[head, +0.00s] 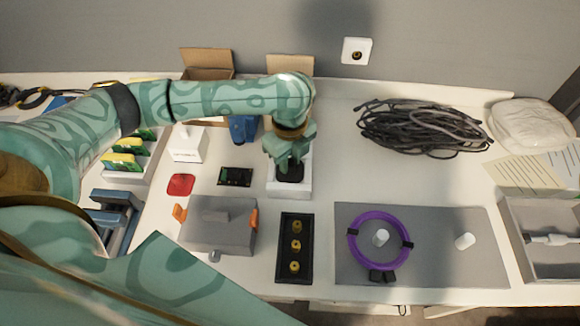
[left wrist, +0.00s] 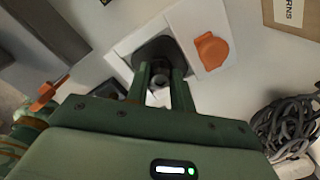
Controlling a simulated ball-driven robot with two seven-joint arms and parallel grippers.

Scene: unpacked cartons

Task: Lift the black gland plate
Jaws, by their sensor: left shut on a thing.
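The black gland plate (head: 290,174) is a small dark piece with rounded corners at a white block or box (head: 290,190) in the middle of the table. In the left wrist view the black plate (left wrist: 155,47) shows between and beyond my fingers, with a small round stub between the fingertips. My left gripper (head: 289,160) points down over it. Its fingers (left wrist: 161,95) are shut on the plate's stub. I cannot tell whether the plate is clear of the white box. My right gripper is not in view.
A grey box with orange latches (head: 207,235) and a black tray with brass fittings (head: 285,270) stand nearby. A purple ring (head: 352,250) lies on a grey mat (head: 480,270). A dark cable coil (head: 420,128) lies right. An orange piece (left wrist: 212,50) is beside the plate.

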